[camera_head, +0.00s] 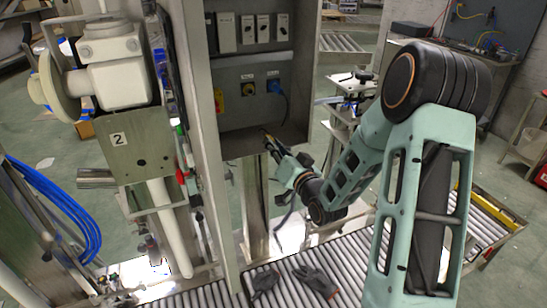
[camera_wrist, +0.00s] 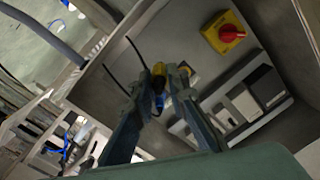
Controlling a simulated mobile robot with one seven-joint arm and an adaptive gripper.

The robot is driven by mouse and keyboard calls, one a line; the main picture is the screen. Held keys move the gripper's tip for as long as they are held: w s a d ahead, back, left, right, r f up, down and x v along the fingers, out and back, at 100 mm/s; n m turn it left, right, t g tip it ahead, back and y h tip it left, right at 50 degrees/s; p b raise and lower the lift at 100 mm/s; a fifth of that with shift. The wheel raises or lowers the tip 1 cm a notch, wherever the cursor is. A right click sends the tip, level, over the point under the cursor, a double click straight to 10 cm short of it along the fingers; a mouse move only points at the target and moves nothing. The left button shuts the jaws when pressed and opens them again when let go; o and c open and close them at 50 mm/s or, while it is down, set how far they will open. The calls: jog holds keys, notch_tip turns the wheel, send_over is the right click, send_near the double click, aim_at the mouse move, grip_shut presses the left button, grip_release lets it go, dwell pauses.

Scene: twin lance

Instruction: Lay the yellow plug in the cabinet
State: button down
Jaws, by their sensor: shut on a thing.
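The grey open cabinet (camera_head: 231,145) stands in the middle of the head view, with a flat floor and a panel at its back. My gripper (camera_head: 271,143) reaches from the right to the cabinet's front lower edge. In the wrist view my gripper (camera_wrist: 160,82) is shut on the yellow plug (camera_wrist: 159,69), which sits between its fingertips with the cabinet interior beyond. A blue part shows just below the yellow one, partly hidden by the fingers. In the head view the plug is too small to make out clearly.
On the back panel are a yellow socket (camera_head: 248,89), a blue plug (camera_head: 275,87) with a cable, and a red switch on a yellow plate (camera_wrist: 231,33). Switch boxes (camera_head: 248,29) sit above. Black gloves (camera_head: 316,281) lie on the roller conveyor (camera_head: 215,294). The cabinet floor looks mostly bare.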

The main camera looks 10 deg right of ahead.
aim_at(262, 145)
jog(key=shift+w+d+r+m+h, duration=0.1)
jog(key=shift+w+d+m+h, duration=0.2)
jog(key=shift+w+m+h, duration=0.25)
jog(key=shift+s, duration=0.1)
jog(key=shift+n+b, duration=0.25)
jog(key=shift+b, duration=0.1)
jog(key=shift+w+a+f+b, duration=0.35)
jog(key=shift+w+f+b, duration=0.5)
jog(key=shift+w+b, duration=0.85)
jog(key=shift+w+a+f+b, duration=0.4)
jog(key=shift+w+f+b, duration=0.65)
jog(key=shift+w, duration=1.2)
jog(key=shift+w+a+f+b, duration=0.35)
jog(key=shift+w+f+b, duration=0.35)
jog(key=shift+w+b, duration=1.1)
jog(key=shift+w, duration=0.15)
jog(key=c, duration=1.8)
grip_release()
